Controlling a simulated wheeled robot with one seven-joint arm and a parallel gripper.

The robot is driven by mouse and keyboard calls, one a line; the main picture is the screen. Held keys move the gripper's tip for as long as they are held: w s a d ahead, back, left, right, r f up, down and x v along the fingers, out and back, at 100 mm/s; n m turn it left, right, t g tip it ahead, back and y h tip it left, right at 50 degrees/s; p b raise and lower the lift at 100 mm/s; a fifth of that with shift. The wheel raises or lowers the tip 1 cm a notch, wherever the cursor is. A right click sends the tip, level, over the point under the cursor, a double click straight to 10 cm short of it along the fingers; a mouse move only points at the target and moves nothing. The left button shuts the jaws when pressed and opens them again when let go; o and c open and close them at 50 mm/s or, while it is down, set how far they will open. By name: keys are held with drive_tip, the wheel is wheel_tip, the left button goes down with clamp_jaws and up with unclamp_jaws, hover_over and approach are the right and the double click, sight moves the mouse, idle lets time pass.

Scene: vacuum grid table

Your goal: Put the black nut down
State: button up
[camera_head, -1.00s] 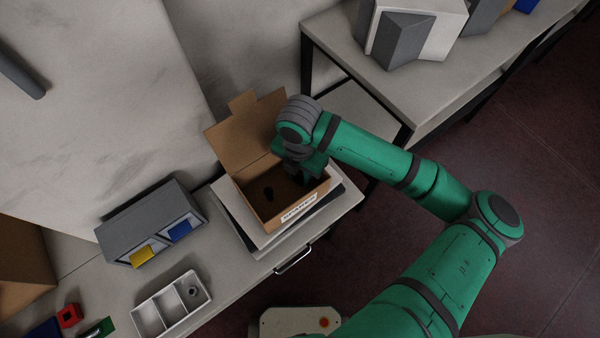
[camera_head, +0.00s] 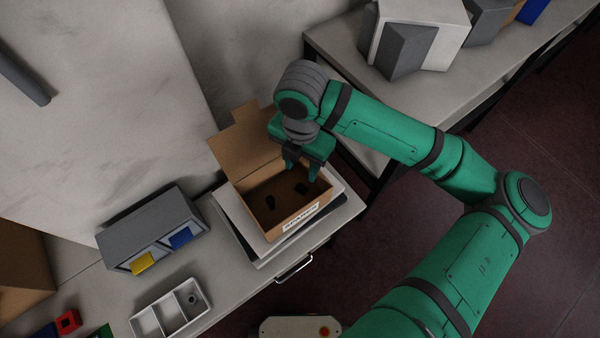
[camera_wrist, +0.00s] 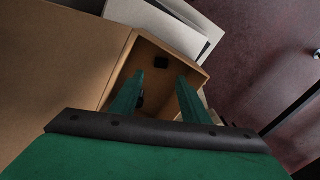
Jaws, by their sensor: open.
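An open cardboard box (camera_head: 270,229) holds two small dark pieces on its floor. One dark piece (camera_head: 302,188) lies below my gripper (camera_head: 300,173), and the other (camera_head: 269,202) lies to its left. The black nut appears to be the piece below my gripper, though both are too dark to make out in detail. My gripper is open and empty, with its fingers pointing down over the box. In the wrist view, one dark piece (camera_wrist: 161,62) shows beyond the fingertips, and another (camera_wrist: 140,100) is partly hidden by the left finger.
The box stands on pale flat panels (camera_head: 238,223) on the table, with its flap raised at the back. To the left are a grey bin unit (camera_head: 150,225) with yellow and blue pieces and a white divided tray (camera_head: 172,308). A second table (camera_head: 345,45) stands behind the arm.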

drive_tip(key=shift+d+r, duration=0.1)
drive_tip(key=shift+r, duration=1.1)
